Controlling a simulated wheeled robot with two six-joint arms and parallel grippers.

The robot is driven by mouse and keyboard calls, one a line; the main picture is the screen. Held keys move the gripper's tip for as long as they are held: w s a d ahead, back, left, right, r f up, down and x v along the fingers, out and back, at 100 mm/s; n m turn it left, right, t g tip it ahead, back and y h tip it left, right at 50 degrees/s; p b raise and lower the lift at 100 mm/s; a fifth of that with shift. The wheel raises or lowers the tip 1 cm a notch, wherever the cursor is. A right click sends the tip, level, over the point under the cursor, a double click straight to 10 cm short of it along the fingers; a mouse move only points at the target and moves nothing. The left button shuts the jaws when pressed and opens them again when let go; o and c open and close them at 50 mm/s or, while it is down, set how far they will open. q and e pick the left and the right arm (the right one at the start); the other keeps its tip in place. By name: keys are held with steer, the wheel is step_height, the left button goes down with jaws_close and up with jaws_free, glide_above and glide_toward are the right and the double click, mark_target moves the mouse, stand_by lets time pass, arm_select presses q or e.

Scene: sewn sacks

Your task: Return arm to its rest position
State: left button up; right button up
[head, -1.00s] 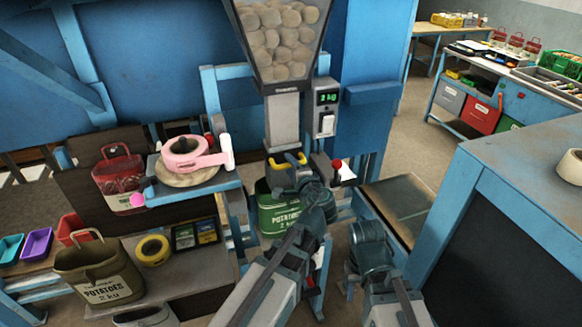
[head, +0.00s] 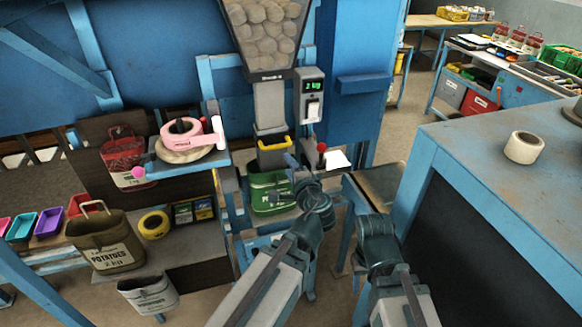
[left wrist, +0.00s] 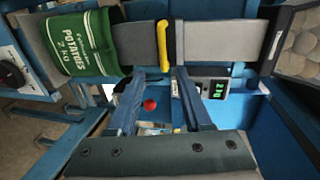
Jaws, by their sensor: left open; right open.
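My left gripper (head: 288,178) is open and empty, in front of the filling spout (head: 271,108) and its yellow bar (head: 275,145). In the left wrist view its two fingers (left wrist: 157,85) are spread with nothing between them, and the yellow bar (left wrist: 163,46) lies beyond them. A green potato sack (head: 268,192) hangs under the spout, partly hidden by my left gripper; its label shows in the left wrist view (left wrist: 75,45). My right arm's wrist (head: 378,243) is at lower right; the fingers of that gripper do not show.
A scale display (head: 309,95) and red-knobbed lever (head: 321,148) stand right of the spout. Left are a shelf with pink tape (head: 182,137), a red sack (head: 122,155) and an olive sack (head: 103,245). A blue bench (head: 470,145) with white tape (head: 524,147) borders the right.

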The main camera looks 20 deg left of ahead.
arm_select(q)
steer(key=s+d+f+n+g+h+b, duration=0.25)
steer(key=s+f+n+g, duration=0.35)
steer(key=f, duration=0.7)
steer(key=s+d+f+n+g+h+b, duration=0.1)
steer(key=s+d+f+g+h, duration=0.4)
steer(key=s+d, duration=0.6)
step_height(320, 180, down, 4)
steer(key=s+g+b, duration=0.1)
steer(key=s+g, duration=0.1)
steer(key=shift+s+d, duration=0.25)
steer(key=shift+s, duration=0.05)
steer(key=shift+r, duration=0.1)
